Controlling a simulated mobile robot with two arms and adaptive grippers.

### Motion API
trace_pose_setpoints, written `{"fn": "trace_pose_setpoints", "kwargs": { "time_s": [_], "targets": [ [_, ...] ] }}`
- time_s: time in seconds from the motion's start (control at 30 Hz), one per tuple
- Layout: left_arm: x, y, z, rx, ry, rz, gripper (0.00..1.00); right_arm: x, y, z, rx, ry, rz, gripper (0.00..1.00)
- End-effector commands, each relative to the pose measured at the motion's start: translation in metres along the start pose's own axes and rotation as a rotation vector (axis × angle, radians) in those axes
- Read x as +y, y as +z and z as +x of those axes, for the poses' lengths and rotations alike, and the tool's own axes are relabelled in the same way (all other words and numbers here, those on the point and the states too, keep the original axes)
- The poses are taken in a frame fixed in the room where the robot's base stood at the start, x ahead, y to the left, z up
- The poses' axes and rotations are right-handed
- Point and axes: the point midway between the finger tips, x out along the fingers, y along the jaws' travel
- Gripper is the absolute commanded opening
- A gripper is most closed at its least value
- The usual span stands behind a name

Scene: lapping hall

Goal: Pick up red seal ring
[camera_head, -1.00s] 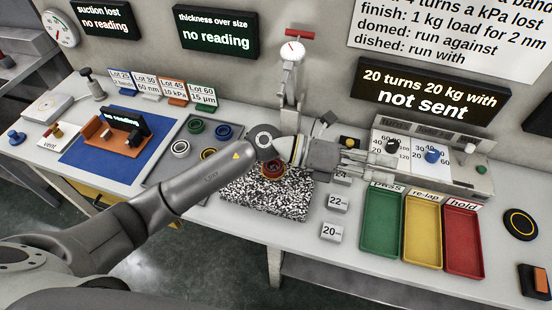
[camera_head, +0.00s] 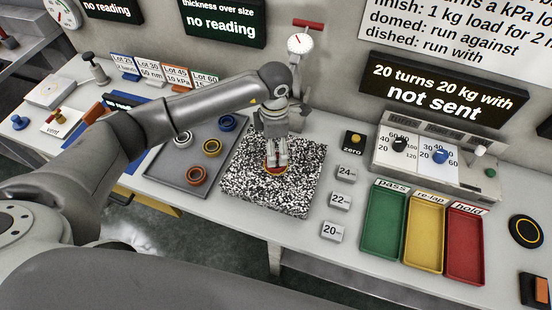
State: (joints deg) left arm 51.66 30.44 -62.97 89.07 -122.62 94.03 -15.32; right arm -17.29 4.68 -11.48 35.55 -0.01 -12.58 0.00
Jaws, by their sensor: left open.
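The red seal ring (camera_head: 276,172) lies on the black-and-white speckled block (camera_head: 245,185), under the dial gauge stand. Only part of its red and yellowish rim shows. My left gripper (camera_head: 277,163) points down directly over the ring, its fingers at or just above it and covering much of it. The gripper is open; I cannot tell whether the fingers touch the ring. My right gripper is out of view.
The dial gauge (camera_head: 299,43) stands close behind the gripper. A grey tray (camera_head: 166,168) at left holds several other rings, including an orange one (camera_head: 197,176). Number blocks (camera_head: 340,200) and pass (camera_head: 382,225), re-lap (camera_head: 424,235) and hold (camera_head: 465,245) trays lie right.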

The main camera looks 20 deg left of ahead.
Motion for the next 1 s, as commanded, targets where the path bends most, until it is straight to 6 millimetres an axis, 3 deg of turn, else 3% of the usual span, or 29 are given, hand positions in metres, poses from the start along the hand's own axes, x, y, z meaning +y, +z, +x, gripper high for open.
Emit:
{"fn": "trace_pose_setpoints", "kwargs": {
  "time_s": [0.27,0.53,0.83,1.0],
  "targets": [
    [-0.002,0.001,0.020,0.000,-0.005,0.001,0.80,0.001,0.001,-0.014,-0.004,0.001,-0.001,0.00],
    [-0.002,0.003,0.056,-0.002,-0.003,0.001,0.80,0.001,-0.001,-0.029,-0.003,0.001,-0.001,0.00],
    [-0.001,0.003,0.064,-0.003,-0.001,0.001,0.80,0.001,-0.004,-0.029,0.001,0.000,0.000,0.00],
    [-0.001,0.003,0.063,-0.003,-0.001,0.001,0.60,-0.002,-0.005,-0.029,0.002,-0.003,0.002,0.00]
  ]
}}
